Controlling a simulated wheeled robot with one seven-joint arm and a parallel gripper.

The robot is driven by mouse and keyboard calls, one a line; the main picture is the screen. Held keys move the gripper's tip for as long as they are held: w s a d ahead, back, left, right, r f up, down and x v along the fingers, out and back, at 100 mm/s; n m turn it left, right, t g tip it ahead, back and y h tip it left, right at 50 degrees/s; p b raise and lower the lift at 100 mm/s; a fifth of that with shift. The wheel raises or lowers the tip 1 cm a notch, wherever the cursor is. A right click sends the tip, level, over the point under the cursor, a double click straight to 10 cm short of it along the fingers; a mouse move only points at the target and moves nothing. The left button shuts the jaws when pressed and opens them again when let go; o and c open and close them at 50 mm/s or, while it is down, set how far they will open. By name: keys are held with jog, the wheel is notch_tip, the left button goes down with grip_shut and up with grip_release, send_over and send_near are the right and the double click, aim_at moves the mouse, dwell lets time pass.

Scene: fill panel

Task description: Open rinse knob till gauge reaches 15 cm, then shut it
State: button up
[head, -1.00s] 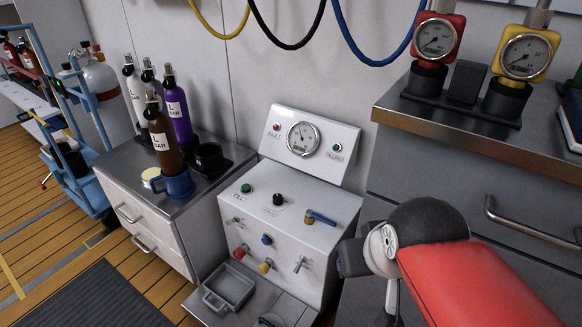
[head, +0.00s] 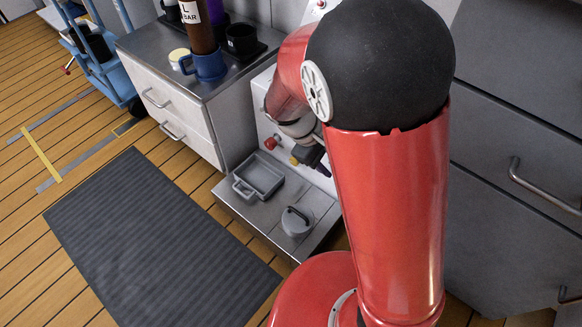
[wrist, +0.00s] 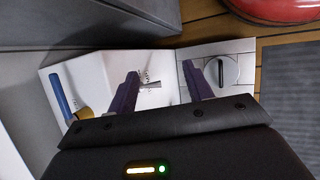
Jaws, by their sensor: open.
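The white panel (head: 262,105) is mostly hidden behind my arm in the head view, and its gauge is out of sight. My gripper (wrist: 160,69) is open in the wrist view, fingers pointing at the panel front. A small metal tap (wrist: 151,84) with an unreadable label appears between the fingers; I cannot tell whether they touch it or whether it is the rinse knob. A lever with a blue handle (wrist: 63,90) lies left of the fingers. In the head view, a red knob (head: 270,142) and a yellow knob (head: 296,160) show beside my dark gripper (head: 316,158).
A drawer cabinet (head: 170,95) with a blue mug (head: 205,65) is at left, grey drawers (head: 510,180) at right. A dark mat (head: 150,240) covers open floor.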

jog(key=w+a+f+n+t+h+b, duration=0.2)
jog(key=a+f+n+t+h, duration=0.15)
jog(key=f, duration=0.35)
jog(key=w+a+f+n+t+h+b, duration=0.1)
jog(key=w+a+f+n+t+h, duration=0.15)
jog(key=f+n, duration=0.3)
jog(key=n+t+b, duration=0.2)
jog(key=n+t, duration=0.5)
send_near(293, 163)
jog(key=x, duration=0.2)
jog(key=shift+y, duration=0.3)
jog(key=b+x, duration=0.1)
jog(key=x, duration=0.6)
jog(key=shift+d+r, duration=0.15)
jog(key=shift+c, duration=0.2)
jog(key=c, duration=0.9)
